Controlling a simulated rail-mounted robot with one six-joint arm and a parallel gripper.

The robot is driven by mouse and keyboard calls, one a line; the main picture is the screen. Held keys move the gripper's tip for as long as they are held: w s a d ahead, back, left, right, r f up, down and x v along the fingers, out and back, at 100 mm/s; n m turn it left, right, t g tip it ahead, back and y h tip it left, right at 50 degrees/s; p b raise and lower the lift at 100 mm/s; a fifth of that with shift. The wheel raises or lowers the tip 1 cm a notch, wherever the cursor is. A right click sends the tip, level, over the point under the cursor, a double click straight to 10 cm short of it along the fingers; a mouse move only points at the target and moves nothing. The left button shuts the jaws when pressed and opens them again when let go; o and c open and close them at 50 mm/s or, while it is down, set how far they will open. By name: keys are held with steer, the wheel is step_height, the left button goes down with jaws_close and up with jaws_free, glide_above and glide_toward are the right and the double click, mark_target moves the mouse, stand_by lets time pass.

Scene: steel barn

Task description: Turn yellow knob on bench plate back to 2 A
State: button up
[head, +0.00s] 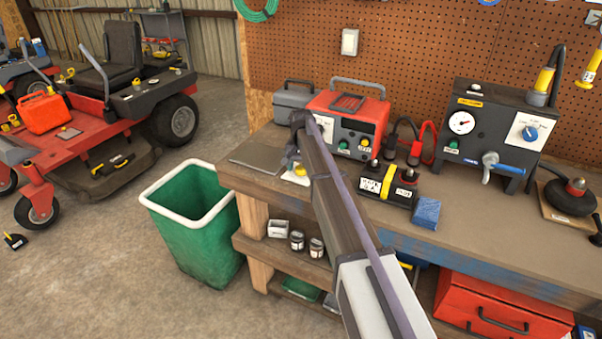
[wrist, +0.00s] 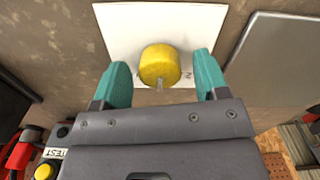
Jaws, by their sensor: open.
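The yellow knob (wrist: 160,65) stands on a white bench plate (wrist: 122,28) in the wrist view. A pale pointer mark shows at its lower edge, toward my gripper's palm. A dark character sits just right of the mark, partly hidden by a finger, and I cannot read it surely. My gripper (wrist: 160,76) is open, with one teal finger at each side of the knob and a gap on both sides. In the head view the knob (head: 301,170) and plate (head: 290,178) are small, partly hidden by my arm, with my gripper (head: 294,152) above them.
A red charger box (head: 371,112) stands behind on the bench, with a black battery (head: 400,190) and blue sponge (head: 426,213) to the right. A grey flat sheet (head: 258,153) lies left of the plate. A green bin (head: 190,238) stands below left.

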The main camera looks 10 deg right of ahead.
steer(key=c, duration=0.9)
steer(key=shift+n, duration=0.3)
steer(key=n, duration=0.3)
steer(key=shift+n, duration=2.7)
steer(key=o, duration=0.9)
